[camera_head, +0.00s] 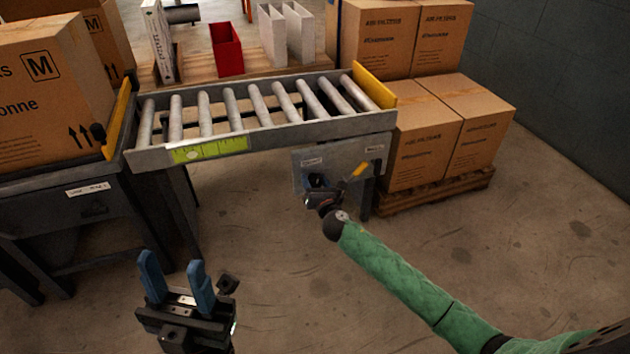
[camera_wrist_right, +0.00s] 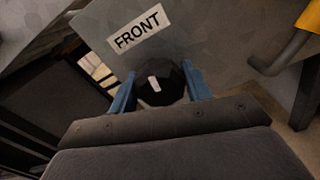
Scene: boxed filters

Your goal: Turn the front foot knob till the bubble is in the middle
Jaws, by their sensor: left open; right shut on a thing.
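The front foot knob (camera_wrist_right: 160,85) is black and round with a small white mark, below a label reading FRONT (camera_wrist_right: 139,30) in the right wrist view. My right gripper (camera_head: 318,181) is shut on it, one blue finger on each side; in the head view the gripper mostly hides it. A yellow-green level strip (camera_head: 208,150) with dark marks sits on the front rail of the roller conveyor (camera_head: 262,133). My left gripper (camera_head: 172,264) is open and empty above the floor, well apart from the conveyor.
A grey plate (camera_head: 335,158) carries the knob, with a yellow-tipped lever (camera_head: 358,170) to its right. A large carton (camera_head: 50,95) stands left of the rollers. More cartons (camera_head: 425,130) stand on a pallet (camera_head: 435,192) at right. The floor in front is clear.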

